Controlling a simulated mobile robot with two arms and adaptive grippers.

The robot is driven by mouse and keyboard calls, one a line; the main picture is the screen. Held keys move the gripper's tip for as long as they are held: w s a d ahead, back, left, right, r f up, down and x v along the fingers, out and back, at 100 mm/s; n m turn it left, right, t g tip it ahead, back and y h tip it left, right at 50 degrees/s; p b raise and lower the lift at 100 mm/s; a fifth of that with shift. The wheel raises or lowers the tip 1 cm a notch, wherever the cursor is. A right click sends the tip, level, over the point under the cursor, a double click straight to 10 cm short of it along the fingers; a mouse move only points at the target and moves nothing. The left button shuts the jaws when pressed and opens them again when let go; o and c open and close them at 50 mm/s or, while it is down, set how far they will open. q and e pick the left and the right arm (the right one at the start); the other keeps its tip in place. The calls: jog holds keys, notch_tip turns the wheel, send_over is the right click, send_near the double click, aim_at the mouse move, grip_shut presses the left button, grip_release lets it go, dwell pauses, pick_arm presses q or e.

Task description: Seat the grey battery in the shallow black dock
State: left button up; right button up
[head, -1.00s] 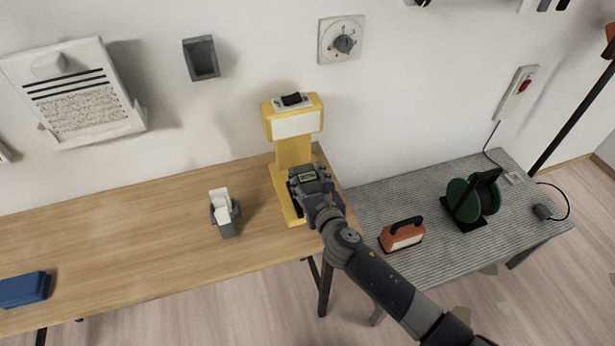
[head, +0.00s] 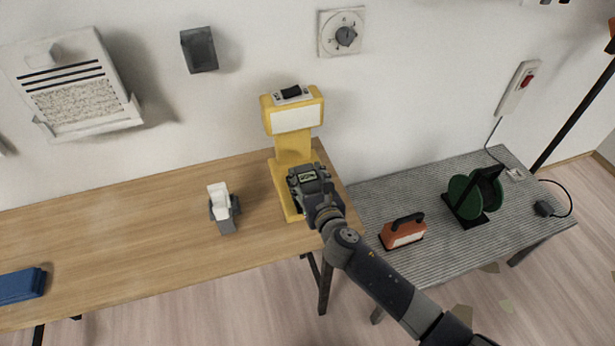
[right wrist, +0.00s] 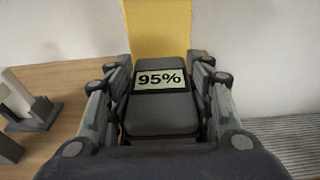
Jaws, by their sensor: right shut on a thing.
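The grey battery (right wrist: 160,105) fills the middle of the right wrist view, with a display reading 95%. My right gripper (right wrist: 160,95) is shut on it, one finger along each side. In the head view the battery's small display (head: 309,176) shows at the tip of my right gripper (head: 307,182), over the base of the yellow stand (head: 293,150). I cannot pick out the shallow black dock for sure; the gripper covers much of the yellow base. I cannot tell whether the battery touches anything below it. My left gripper is not in view.
A grey holder with a white piece (head: 224,210) stands on the wooden table (head: 130,235) left of the yellow stand. A dark grey box (head: 199,50) is on the wall.

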jog(key=shift+f, duration=0.25)
jog(key=o, duration=1.5)
jog(key=shift+c, duration=0.2)
jog(key=shift+f, duration=0.15)
jog(key=v, duration=1.2)
